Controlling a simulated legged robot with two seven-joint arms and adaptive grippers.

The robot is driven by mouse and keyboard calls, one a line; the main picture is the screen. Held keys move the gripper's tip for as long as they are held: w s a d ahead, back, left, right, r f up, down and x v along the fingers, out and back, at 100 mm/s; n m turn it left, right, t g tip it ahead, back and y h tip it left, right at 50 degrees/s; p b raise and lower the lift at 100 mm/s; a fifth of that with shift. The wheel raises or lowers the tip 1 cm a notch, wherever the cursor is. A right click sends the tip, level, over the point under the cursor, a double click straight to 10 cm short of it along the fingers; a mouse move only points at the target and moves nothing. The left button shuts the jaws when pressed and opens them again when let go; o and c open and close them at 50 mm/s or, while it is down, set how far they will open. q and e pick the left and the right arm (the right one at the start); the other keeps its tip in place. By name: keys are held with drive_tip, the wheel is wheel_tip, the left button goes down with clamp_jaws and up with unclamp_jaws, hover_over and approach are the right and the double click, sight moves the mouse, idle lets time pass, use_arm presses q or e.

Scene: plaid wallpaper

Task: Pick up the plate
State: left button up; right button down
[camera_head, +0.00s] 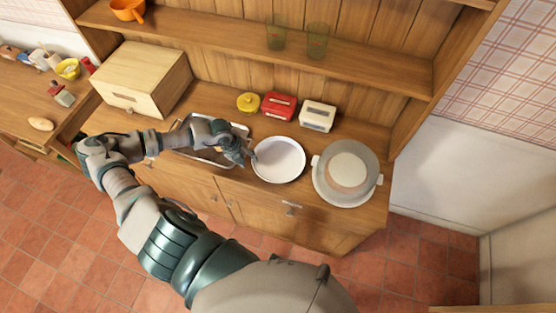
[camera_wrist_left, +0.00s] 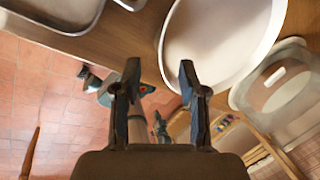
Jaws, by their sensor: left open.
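The white plate (camera_head: 280,160) lies on the wooden cabinet top, between a metal tray and a pot with a lid. My left gripper (camera_head: 243,158) is at the plate's left side in the head view. In the left wrist view the plate (camera_wrist_left: 220,38) fills the upper middle, and the gripper (camera_wrist_left: 158,85) is open, with its right fingertip close to the plate's near rim. I cannot tell whether that fingertip touches the rim. Nothing is between the fingers. My right gripper is not in view.
The metal tray (camera_head: 213,156) lies left of the plate, partly under my arm. The lidded pot (camera_head: 346,189) stands close on the right. A yellow pot (camera_head: 248,102), a red box (camera_head: 279,106) and a white box (camera_head: 318,115) stand behind. A wooden bread box (camera_head: 146,78) is at the left.

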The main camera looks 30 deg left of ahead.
sight(254, 166)
use_arm(q)
drive_tip(key=x, duration=0.3)
drive_tip(key=p+x, duration=0.1)
drive_tip(key=x, duration=0.1)
drive_tip(key=shift+d, duration=0.35)
clamp_jaws()
